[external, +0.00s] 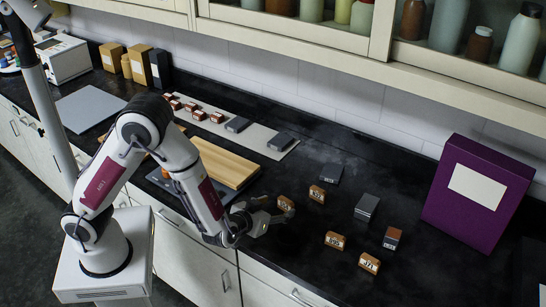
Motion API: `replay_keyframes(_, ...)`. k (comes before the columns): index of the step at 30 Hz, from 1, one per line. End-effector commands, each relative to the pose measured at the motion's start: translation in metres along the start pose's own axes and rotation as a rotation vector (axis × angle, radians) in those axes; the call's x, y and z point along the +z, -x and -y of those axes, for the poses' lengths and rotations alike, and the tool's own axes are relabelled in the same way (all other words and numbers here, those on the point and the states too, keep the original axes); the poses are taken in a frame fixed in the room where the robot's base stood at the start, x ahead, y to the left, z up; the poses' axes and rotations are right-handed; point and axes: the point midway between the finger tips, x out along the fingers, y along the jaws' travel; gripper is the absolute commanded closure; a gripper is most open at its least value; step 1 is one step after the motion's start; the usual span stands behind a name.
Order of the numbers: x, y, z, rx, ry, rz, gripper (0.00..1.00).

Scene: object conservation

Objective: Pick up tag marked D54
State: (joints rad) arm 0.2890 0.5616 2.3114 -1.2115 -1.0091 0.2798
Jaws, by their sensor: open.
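Several small brown tags with white labels lie on the black counter. One tag (285,203) is right at the tips of my gripper (280,211); its label is too small to read. Another tag (317,194) lies to its right. Two more, a front tag (335,240) and a front-right tag (369,262), lie nearer the counter's front edge. I cannot read surely which label is D54. My gripper is open and low over the counter, left of the tags. Whether the nearest tag is between the fingers or just beyond them is unclear.
A grey block (367,207), a dark block (331,173) and a grey-and-brown block (392,238) lie near the tags. A tall purple box (479,192) stands at the right. A wooden board (224,163) lies left of my gripper. A pale strip (257,136) bears more blocks behind.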

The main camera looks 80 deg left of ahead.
Motion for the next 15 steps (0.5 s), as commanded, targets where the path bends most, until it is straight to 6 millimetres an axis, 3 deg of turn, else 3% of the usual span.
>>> replay_keyframes(5,0.0,-0.0106,0.0002,-0.001,0.002,0.0,0.38)
replay_keyframes(15,0.0001,-0.0115,-0.0002,0.001,0.0,0.0,0.38)
